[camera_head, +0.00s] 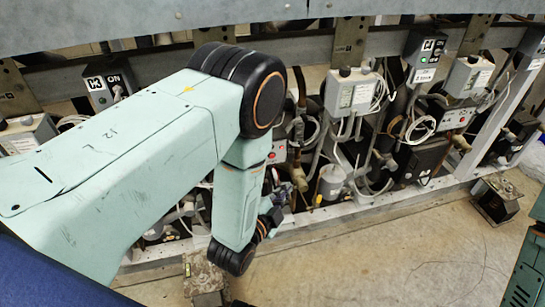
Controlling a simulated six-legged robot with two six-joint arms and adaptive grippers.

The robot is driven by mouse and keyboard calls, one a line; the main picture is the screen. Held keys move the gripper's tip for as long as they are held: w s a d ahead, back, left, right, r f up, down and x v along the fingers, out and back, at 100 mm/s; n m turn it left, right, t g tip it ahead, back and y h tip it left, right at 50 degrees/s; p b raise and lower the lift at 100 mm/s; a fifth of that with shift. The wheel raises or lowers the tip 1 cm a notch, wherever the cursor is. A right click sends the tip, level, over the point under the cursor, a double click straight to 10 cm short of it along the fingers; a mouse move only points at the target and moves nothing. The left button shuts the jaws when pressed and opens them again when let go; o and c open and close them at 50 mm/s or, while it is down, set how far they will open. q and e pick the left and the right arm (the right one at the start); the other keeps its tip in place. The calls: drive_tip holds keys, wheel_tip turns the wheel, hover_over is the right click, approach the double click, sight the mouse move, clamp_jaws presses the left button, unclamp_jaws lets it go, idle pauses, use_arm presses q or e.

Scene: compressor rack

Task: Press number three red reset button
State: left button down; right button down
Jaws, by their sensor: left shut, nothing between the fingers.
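Two red-and-white panels show on the compressor rack. One panel (277,152) is just right of my left forearm and partly hidden by it. The other panel (458,118) is further right, under a grey box. Their buttons are too small to tell apart, and I cannot read which one is number three. My left arm crosses the picture from the left and bends down in front of the rack. My left gripper (284,197) is small and dark beyond the wrist, partly hidden. It is shut and empty, low before the pipes below the nearer panel. My right gripper is out of view.
Grey boxes (350,92) and (468,75) hang on the rack's upper rail. A switch box (425,48) with a green light is between them. Pipes and loose cables crowd below. A metal foot block (497,199) stands at right.

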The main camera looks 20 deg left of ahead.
sight(272, 156)
use_arm(q)
drive_tip(key=shift+w+a, duration=0.1)
drive_tip(key=w+a+b, duration=0.3)
drive_tip(key=w+a, duration=0.1)
drive_tip(key=w, duration=0.3)
drive_tip(key=shift+a, duration=0.4)
drive_tip(key=shift+w+a, duration=0.1)
drive_tip(key=shift+w, duration=0.1)
idle(1.1)
drive_tip(key=shift+w+a, duration=0.15)
drive_tip(key=shift+w, duration=0.1)
drive_tip(key=shift+w+a, duration=0.25)
drive_tip(key=shift+w, duration=0.1)
idle(1.1)
drive_tip(key=shift+s+d, duration=0.5)
drive_tip(key=shift+s, duration=0.25)
